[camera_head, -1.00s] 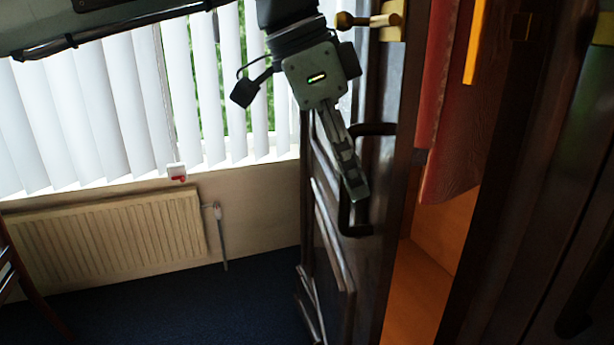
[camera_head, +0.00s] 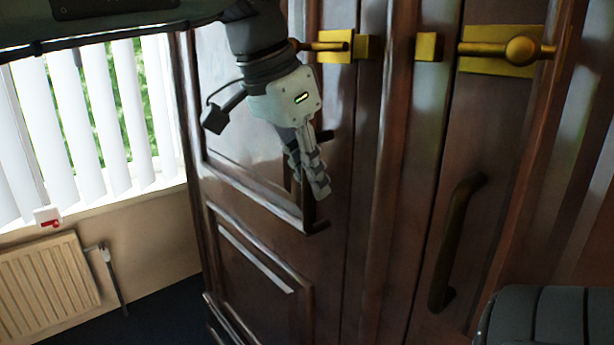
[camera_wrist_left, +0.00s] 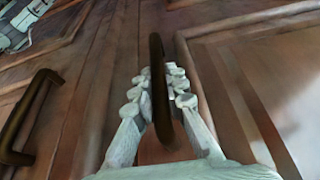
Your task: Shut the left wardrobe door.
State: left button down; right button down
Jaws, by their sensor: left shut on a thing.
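The left wardrobe door (camera_head: 257,262) is dark panelled wood and fills the middle of the head view. It stands close to its neighbour, with no wardrobe interior showing; I cannot tell whether it is fully flush. My left gripper (camera_head: 322,188) is shut on the dark bar handle (camera_head: 316,226) of this door. In the left wrist view the handle (camera_wrist_left: 157,75) runs between the two fingers of the left gripper (camera_wrist_left: 160,95). The fingers partly hide the handle in the head view.
The right wardrobe door (camera_head: 408,150) has its own dark bar handle (camera_head: 458,240) and a brass bolt (camera_head: 510,50). A brass latch (camera_head: 345,47) sits on the left door's upper edge. A radiator (camera_head: 50,285) and window blinds (camera_head: 85,120) are at the left.

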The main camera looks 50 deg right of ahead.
pick_arm(q)
jog(key=shift+w+d+r, duration=0.1)
jog(key=shift+d+r, duration=0.05)
jog(key=shift+r, duration=0.1)
jog(key=c, duration=1.6)
grip_release()
jog(key=shift+d+f, duration=0.1)
jog(key=shift+o, duration=0.3)
jog(key=shift+f, duration=0.1)
jog(key=v, duration=1.2)
